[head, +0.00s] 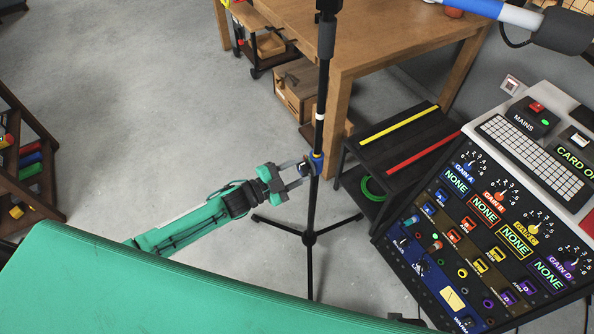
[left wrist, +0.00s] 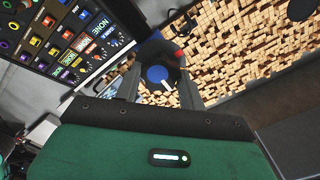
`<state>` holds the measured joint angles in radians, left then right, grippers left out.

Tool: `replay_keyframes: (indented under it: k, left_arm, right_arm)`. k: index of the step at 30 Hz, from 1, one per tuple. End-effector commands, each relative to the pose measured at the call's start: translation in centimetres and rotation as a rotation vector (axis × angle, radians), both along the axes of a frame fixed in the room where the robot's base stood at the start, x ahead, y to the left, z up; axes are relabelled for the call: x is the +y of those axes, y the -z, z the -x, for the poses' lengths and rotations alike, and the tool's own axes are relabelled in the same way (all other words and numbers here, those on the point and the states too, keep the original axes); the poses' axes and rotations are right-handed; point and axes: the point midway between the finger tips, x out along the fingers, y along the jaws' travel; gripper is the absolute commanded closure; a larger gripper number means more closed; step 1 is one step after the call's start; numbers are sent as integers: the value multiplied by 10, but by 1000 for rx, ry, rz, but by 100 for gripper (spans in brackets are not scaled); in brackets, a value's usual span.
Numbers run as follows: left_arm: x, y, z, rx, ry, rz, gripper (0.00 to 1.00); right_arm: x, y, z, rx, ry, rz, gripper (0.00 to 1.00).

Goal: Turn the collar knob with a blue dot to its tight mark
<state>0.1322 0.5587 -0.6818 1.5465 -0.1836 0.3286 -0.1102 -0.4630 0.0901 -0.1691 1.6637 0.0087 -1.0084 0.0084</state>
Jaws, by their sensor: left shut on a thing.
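A black upright stand (head: 314,205) carries a collar with a blue knob (head: 316,160). My left gripper (head: 306,167) reaches it from the left, with its fingers around the knob. In the left wrist view the round blue knob (left wrist: 157,75) sits between the fingertips of my left gripper (left wrist: 158,84). A white line on the knob points down and right. A small red mark (left wrist: 179,55) shows at the upper right of the knob. The far side of the collar is hidden. My right gripper is not in view.
A wooden table (head: 390,45) stands behind the stand, with a dark step stool (head: 400,150) beside it. A mixer panel (head: 480,230) is at the right. The stand's tripod legs (head: 309,237) spread on the grey floor. Wooden wall blocks (left wrist: 245,50) fill the wrist view's background.

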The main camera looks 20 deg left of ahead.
Motion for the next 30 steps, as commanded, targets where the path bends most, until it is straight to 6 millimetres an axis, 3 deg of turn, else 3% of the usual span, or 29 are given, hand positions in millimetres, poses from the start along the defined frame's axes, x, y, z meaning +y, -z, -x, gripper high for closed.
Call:
replay_keyframes:
  k: [10,11,14,24,30]
  left_arm:
    - [0,1,1,-2,1,-3,82]
    - [0,1,1,-2,1,-3,58]
    - [0,0,1,-2,1,-3,38]
    - [2,1,2,0,0,-2,38]
    - [20,2,20,2,0,-4,38]
  right_arm:
    - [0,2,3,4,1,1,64]
    - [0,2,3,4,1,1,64]
    - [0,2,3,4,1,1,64]
    - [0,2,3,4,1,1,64]
    - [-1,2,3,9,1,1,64]
